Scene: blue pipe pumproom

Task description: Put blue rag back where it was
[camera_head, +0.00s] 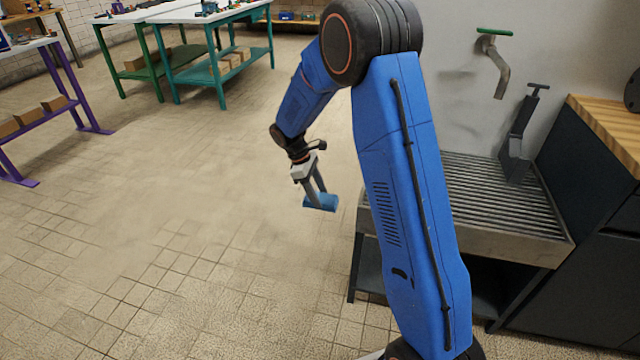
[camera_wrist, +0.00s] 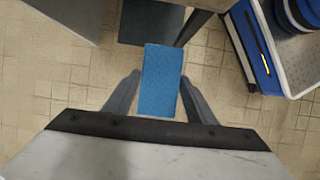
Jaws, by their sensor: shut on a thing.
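The blue rag (camera_wrist: 161,80) is a flat blue rectangle between my gripper's fingers in the wrist view. In the head view the rag (camera_head: 321,203) hangs at the fingertips, in the air over the tiled floor. My gripper (camera_head: 317,196) points down and is shut on the rag, left of the sink stand. In the wrist view the gripper (camera_wrist: 160,98) has one finger on each side of the rag. The place the rag came from cannot be told from these frames.
A slatted metal sink stand (camera_head: 500,205) stands right of my arm, with a tap (camera_head: 495,62) above it. A dark cabinet with a wooden top (camera_head: 610,130) is at far right. Teal (camera_head: 215,70) and purple (camera_head: 50,130) benches stand behind. Floor at left is clear.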

